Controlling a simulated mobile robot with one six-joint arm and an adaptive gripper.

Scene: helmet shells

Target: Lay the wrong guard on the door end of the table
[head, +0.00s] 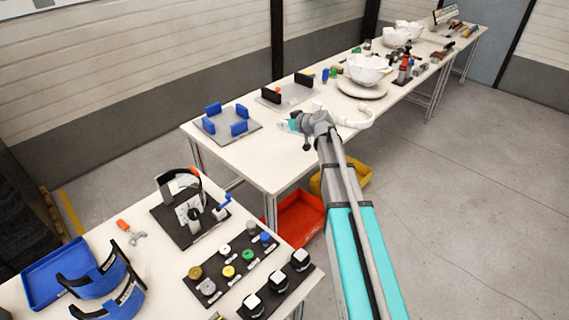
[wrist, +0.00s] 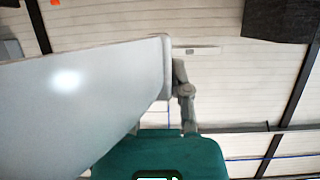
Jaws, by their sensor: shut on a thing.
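A pale, smooth guard (wrist: 85,90) fills the left of the wrist view, close to the camera. My gripper (wrist: 178,72) is shut on its right edge; only one grey finger shows clearly beside it. In the head view, a white curved guard (head: 358,121) shows just right of my wrist, above or at the long white table (head: 258,153). I cannot tell whether it touches the top. My wrist hides part of that area, and the jaws are not clear there.
A plate with blue blocks (head: 238,127) and a plate with black blocks (head: 277,97) stand left of my wrist. White shells (head: 366,70) and tools stand farther along. Blue guards (head: 92,284) and a black knob board (head: 232,268) are on the near table. Red (head: 297,218) and yellow (head: 357,174) bins are below.

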